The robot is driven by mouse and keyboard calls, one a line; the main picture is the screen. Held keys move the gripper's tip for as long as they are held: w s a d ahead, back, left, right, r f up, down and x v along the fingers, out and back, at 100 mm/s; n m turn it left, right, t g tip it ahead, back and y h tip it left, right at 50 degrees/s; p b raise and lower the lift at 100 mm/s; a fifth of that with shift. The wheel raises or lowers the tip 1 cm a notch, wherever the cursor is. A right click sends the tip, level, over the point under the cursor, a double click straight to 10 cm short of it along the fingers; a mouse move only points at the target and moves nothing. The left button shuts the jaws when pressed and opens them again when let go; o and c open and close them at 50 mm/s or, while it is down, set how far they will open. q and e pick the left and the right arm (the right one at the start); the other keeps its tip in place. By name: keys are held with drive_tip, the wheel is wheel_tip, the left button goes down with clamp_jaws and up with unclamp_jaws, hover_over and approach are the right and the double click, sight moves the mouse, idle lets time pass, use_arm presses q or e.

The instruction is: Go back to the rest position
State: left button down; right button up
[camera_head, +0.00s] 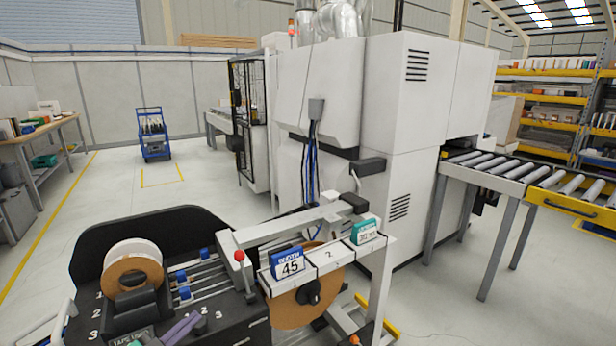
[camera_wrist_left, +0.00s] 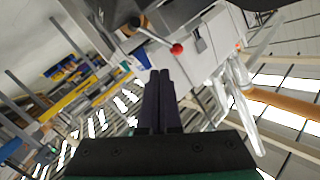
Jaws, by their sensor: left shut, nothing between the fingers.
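My left gripper shows in the left wrist view (camera_wrist_left: 160,74) with its two dark fingers together and nothing between them. In the head view, what looks like its purple-grey fingers (camera_head: 190,322) shows at the bottom edge, low over the front of the black tape station (camera_head: 95,240). The fingers look apart from the tape rolls. A red knob (camera_head: 239,255) is up and to the right of them; it also shows beyond the fingertips in the wrist view (camera_wrist_left: 177,48). My right gripper is not in view.
A white and brown tape roll (camera_head: 132,262) sits on the station's left. The white banding machine (camera_head: 400,110) and roller conveyor (camera_head: 500,165) stand behind. Floor at left is clear.

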use_arm(q)
drive_tip(key=s+f+n+g+y, duration=0.4)
drive_tip(key=s+f+n+y, duration=0.1)
drive_tip(key=f+n+y, duration=0.15)
drive_tip(key=s+d+f+n+g, duration=0.1)
drive_tip(key=s+d+f+g, duration=0.2)
drive_tip(key=s, duration=0.6)
drive_tip(key=s+d+f+n+g, duration=0.1)
drive_tip(key=s+f+g, duration=0.3)
drive_tip(key=s, duration=0.5)
wheel_tip(320, 180, down, 21)
drive_tip(key=s+g, duration=0.2)
drive_tip(key=s+a+f+g, duration=0.1)
drive_tip(key=s+a+f, duration=0.2)
drive_tip(key=s+f, duration=1.1)
drive_tip(key=shift+s+a+f+m, duration=0.15)
drive_tip(key=shift+s+f+m, duration=0.15)
drive_tip(key=shift+s, duration=0.95)
